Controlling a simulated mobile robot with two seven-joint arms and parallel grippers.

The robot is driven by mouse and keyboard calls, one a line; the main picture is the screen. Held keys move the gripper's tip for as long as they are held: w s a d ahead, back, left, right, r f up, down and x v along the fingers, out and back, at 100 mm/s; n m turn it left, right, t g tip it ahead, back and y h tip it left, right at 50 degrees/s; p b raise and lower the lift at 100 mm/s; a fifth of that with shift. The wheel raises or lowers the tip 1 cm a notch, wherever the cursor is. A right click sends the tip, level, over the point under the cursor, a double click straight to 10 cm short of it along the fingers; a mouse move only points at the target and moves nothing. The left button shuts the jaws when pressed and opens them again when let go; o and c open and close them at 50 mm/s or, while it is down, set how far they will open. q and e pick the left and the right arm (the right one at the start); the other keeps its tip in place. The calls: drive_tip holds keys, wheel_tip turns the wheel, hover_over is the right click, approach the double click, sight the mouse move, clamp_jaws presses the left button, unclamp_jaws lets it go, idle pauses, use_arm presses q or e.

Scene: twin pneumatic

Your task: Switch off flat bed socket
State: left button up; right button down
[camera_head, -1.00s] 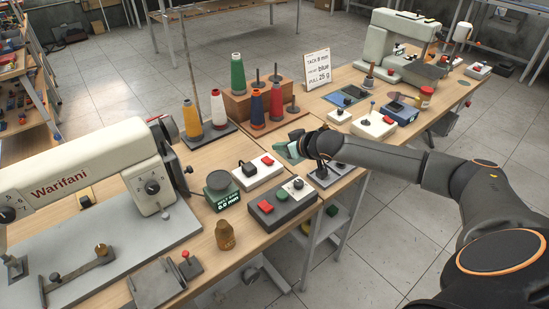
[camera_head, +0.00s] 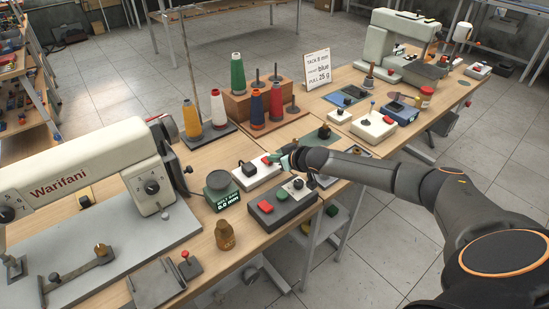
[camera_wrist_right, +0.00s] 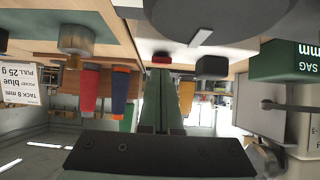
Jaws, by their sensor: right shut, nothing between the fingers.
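The flat bed socket, a white box (camera_head: 250,179), stands on the near table right of the Warifani machine. A black plug (camera_head: 249,168) sits in its left part, and a red switch (camera_head: 266,160) is on its right part. My right gripper (camera_head: 277,158) is at the box's right end, close beside the red switch. Its greenish fingers (camera_wrist_right: 161,75) are shut with nothing between them. In the right wrist view a red patch (camera_wrist_right: 161,58) shows right at the fingertips; I cannot tell whether they touch it. My left gripper is not in view.
A grey control box (camera_head: 300,204) with red and green buttons lies just in front. A green belt-sag gauge (camera_head: 223,197) stands to the left. Thread cones (camera_head: 276,102) stand behind. Another white box (camera_head: 373,129) with a red switch is farther right.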

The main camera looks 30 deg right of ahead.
drive_tip(key=shift+s+a+f+t+b, duration=0.1)
drive_tip(key=shift+f+t+b, duration=0.2)
drive_tip(key=shift+f+b, duration=0.4)
drive_tip(key=shift+s+f+t+b, duration=0.15)
drive_tip(key=shift+s+t+b, duration=0.1)
drive_tip(key=shift+t+b, duration=0.25)
drive_tip(key=shift+r, duration=0.35)
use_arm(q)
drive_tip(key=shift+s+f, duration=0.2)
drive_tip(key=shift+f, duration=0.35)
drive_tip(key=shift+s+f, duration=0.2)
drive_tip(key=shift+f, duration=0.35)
use_arm(e)
drive_tip(key=shift+f, duration=0.1)
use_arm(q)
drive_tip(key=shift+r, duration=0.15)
use_arm(e)
drive_tip(key=shift+r+p, duration=0.35)
drive_tip(key=shift+p, duration=0.25)
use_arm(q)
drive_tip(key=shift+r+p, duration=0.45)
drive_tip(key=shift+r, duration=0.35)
use_arm(e)
drive_tip(key=shift+r, duration=0.4)
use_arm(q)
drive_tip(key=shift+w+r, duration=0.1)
use_arm(e)
drive_tip(key=shift+r, duration=0.1)
